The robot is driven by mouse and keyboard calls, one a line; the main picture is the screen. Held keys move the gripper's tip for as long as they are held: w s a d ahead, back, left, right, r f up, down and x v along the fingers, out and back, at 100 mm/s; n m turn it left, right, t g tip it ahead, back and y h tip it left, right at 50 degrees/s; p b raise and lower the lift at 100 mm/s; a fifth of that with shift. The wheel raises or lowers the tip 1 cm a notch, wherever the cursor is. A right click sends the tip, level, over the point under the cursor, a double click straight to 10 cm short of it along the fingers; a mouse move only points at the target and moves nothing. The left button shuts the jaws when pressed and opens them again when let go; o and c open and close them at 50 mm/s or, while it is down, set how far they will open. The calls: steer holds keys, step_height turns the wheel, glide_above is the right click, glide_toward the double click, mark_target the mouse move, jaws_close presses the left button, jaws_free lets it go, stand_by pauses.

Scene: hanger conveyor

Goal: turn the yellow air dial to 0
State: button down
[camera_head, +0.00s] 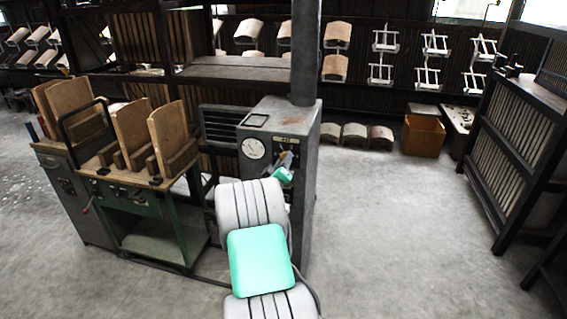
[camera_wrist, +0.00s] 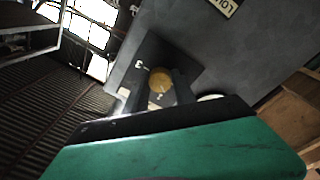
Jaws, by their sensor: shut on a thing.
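The yellow air dial (camera_wrist: 160,79) is a round orange-yellow knob on a dark square plate (camera_wrist: 150,58) on the grey control cabinet. It sits between the two dark fingers of my gripper (camera_wrist: 155,92), which is shut on it. In the head view my gripper (camera_head: 287,160) is at the cabinet's front face, and the dial is mostly hidden there. A small white mark (camera_wrist: 138,65) shows on the plate beside the dial; I cannot read it surely. The rest of the dial's scale is covered by my gripper, so its setting cannot be told.
The grey cabinet (camera_head: 270,125) carries a round white gauge (camera_head: 254,148) left of my gripper, with a pipe (camera_head: 305,50) rising above. A green bench (camera_head: 145,205) with wooden forms stands left. A brown box (camera_head: 423,135) is behind right. The floor (camera_head: 400,240) to the right is clear.

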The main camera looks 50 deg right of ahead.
steer(key=shift+n+y+p, duration=0.3)
steer(key=shift+n+p, duration=0.65)
steer(key=shift+n, duration=2.55)
steer(key=c, duration=1)
jaws_free()
steer(key=shift+c, duration=0.2)
steer(key=shift+s+a, duration=0.1)
steer(key=b+v, duration=0.1)
steer(key=v, duration=0.6)
steer(key=shift+s+a, duration=0.2)
steer(key=shift+s, duration=0.05)
steer(key=shift+f, duration=0.15)
